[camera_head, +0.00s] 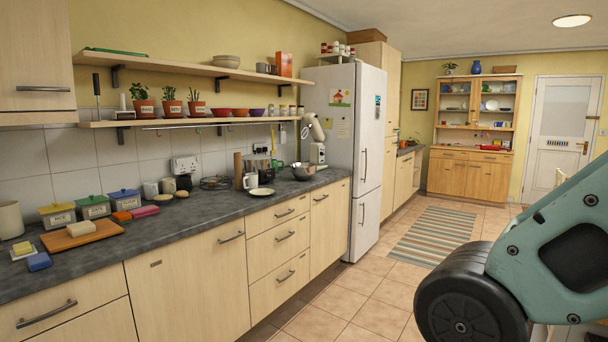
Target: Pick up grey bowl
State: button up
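A grey metallic bowl (303,172) sits on the dark worktop towards its far end, beside the cream stand mixer (314,142). A dark utensil or handle seems to lie at its rim; its contents are too small to tell. Another bowl, beige-grey (227,62), stands on the upper wall shelf. My gripper is not in view. Only a teal link of my own arm with a black wheel-like joint shows at the lower right, well apart from both bowls.
The worktop (205,213) carries a plate (262,192), mugs, canisters (94,206), sponges and a wooden board (81,234). Cupboards and drawers run below. A white fridge (350,150) stands beyond the worktop. The tiled floor (345,300) and striped rug (434,236) are clear.

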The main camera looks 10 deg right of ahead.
aim_at(301, 171)
jog(key=i+z, duration=0.2)
jog(key=i, duration=3.2)
